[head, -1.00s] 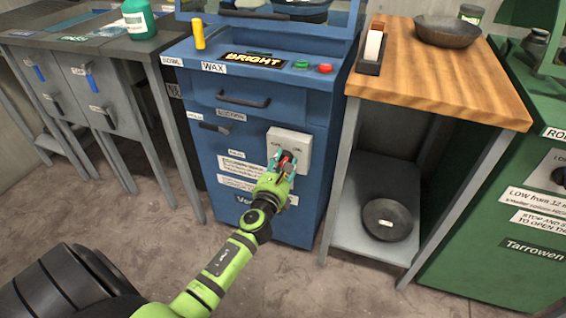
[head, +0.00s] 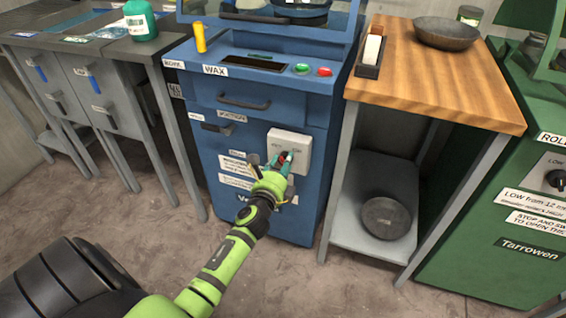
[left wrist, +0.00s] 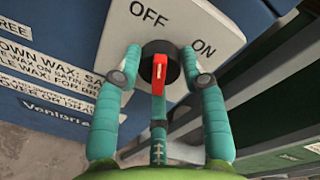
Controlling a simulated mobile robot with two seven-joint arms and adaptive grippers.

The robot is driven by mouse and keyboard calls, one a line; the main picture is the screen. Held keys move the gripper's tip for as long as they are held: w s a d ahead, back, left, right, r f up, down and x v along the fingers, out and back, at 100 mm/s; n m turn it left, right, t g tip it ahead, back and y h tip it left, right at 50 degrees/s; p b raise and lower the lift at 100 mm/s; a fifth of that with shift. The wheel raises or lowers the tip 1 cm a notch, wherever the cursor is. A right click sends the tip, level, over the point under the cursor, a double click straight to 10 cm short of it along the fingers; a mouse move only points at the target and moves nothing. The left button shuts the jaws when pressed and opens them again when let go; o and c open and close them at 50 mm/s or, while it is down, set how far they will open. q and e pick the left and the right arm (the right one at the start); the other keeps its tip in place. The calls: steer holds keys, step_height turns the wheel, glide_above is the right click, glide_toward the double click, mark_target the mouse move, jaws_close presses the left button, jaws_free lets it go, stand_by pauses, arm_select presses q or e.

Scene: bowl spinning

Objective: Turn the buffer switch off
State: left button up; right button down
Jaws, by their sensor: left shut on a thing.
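The buffer switch is a black round knob with a red handle (left wrist: 159,72), on a light grey plate (head: 291,144) on the front of the blue machine. In the left wrist view the plate reads OFF at upper left and ON at right. The red handle lies nearly upright in that picture, its upper end toward OFF. My left gripper (head: 281,163) is shut on the switch, its teal fingers on either side of the knob in the left wrist view (left wrist: 160,75). My right gripper is out of view.
The blue machine (head: 262,110) has a dark display (head: 253,63), green and red buttons (head: 302,69) and a yellow cylinder (head: 200,37) on top. A wooden-topped table (head: 440,85) stands to the right, with bowls on its top and lower shelf. Grey floor lies in front.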

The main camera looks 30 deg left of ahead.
arm_select(q)
steer(key=n, duration=0.3)
steer(key=shift+n+p, duration=0.3)
steer(key=shift+p, duration=0.1)
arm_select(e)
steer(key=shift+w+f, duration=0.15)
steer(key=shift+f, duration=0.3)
arm_select(q)
steer(key=shift+h, duration=0.3)
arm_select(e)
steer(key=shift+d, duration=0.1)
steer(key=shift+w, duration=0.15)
arm_select(q)
steer(key=o, duration=1.1)
steer(key=shift+o, duration=0.2)
steer(key=v, duration=1.2)
